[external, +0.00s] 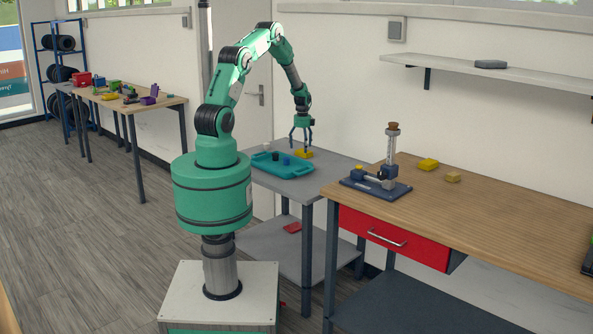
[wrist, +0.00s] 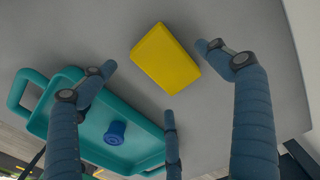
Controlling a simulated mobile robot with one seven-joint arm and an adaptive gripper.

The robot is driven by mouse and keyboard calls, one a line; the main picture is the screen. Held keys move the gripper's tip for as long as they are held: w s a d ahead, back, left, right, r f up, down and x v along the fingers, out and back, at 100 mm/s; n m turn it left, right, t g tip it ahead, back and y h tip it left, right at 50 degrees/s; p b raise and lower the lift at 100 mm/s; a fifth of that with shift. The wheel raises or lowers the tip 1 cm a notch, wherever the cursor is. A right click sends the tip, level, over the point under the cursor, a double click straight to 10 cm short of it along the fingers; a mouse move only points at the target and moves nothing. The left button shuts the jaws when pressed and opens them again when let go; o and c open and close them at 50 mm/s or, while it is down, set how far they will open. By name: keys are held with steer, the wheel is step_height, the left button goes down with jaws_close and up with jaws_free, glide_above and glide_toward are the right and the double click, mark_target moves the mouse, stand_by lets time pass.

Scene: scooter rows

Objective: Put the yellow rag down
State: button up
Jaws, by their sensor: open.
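The yellow rag (wrist: 165,58) lies flat on the grey tabletop (wrist: 215,25) as a folded rectangular block. In the external view the yellow rag (external: 304,153) is on the grey table, just behind the teal tray. My gripper (external: 302,142) is above it, pointing down. In the wrist view the fingers of my gripper (wrist: 160,80) are spread wide, with the rag between and beyond their tips. No finger visibly grips the rag.
The teal tray (wrist: 38,125) stands beside the rag and holds a blue spool-like piece (wrist: 115,132). A wooden bench (external: 500,195) with a blue-based stand (external: 376,187) is to the right. A red item (external: 292,227) lies on the lower shelf.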

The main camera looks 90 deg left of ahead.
mark_target(302, 151)
step_height(302, 151, up, 10)
steer(key=p, duration=0.1)
stand_by(0.4)
stand_by(0.5)
stand_by(0.4)
